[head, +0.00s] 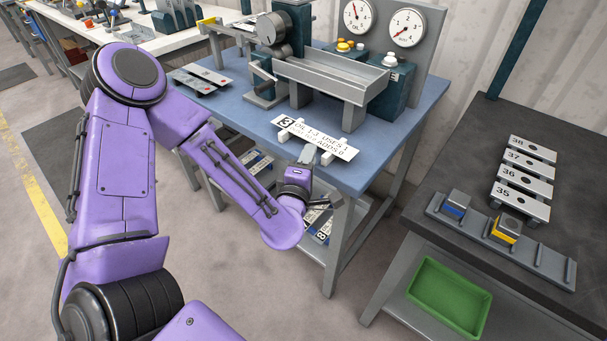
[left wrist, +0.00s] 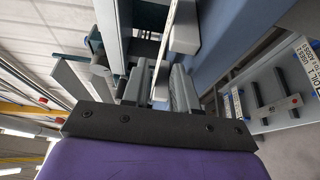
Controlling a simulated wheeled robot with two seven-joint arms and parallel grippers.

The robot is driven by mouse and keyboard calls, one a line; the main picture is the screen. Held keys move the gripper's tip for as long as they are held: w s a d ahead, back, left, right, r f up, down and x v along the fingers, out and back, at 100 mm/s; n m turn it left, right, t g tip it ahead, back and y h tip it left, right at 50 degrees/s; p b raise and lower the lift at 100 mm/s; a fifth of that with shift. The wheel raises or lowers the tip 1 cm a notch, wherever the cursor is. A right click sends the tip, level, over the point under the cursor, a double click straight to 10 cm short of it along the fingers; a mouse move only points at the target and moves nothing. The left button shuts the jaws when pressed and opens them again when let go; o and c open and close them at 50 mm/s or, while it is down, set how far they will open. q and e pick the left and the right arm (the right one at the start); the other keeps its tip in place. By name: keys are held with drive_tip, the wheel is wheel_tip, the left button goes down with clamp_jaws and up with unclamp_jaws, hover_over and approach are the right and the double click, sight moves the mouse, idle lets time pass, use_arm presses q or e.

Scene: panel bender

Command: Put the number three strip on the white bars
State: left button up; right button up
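The number three strip (head: 318,138) is a white plate with a black "3" square and printed text. It lies at the front edge of the blue bench, over the white bars (head: 327,158), which show beneath it. My left gripper (head: 307,154) is at the middle of the strip's near edge. In the left wrist view the strip (left wrist: 163,48) shows edge-on, running in between the gripper's fingers (left wrist: 158,90). A gap appears to show beside it, so the fingers look open around it. Whether the strip rests fully on both bars is hard to tell. My right gripper is not in view.
The blue bench (head: 240,108) carries a bender with a grey tray (head: 335,75) and two gauges behind. Other strips lie on the shelf below (head: 318,226). A dark table (head: 425,195) at right holds numbered plates (head: 527,168) and blocks, with a green bin (head: 448,297) below.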

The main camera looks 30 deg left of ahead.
use_arm(q)
drive_tip(key=p+v, duration=0.6)
drive_tip(key=v, duration=0.1)
drive_tip(key=s+d+f+m+g+h, duration=0.1)
drive_tip(key=s+f+m+g+h, duration=0.25)
drive_tip(key=f+m, duration=0.55)
drive_tip(key=s+a+f+m+g, duration=0.2)
drive_tip(key=s+f+g, duration=0.3)
drive_tip(key=s+f, duration=0.3)
drive_tip(key=s+a+f+m+g+y, duration=0.1)
drive_tip(key=s+f+m+g, duration=0.3)
drive_tip(key=s+f, duration=0.4)
drive_tip(key=shift+s+a+g, duration=0.6)
drive_tip(key=shift+s+g, duration=0.05)
drive_tip(key=shift+s, duration=0.25)
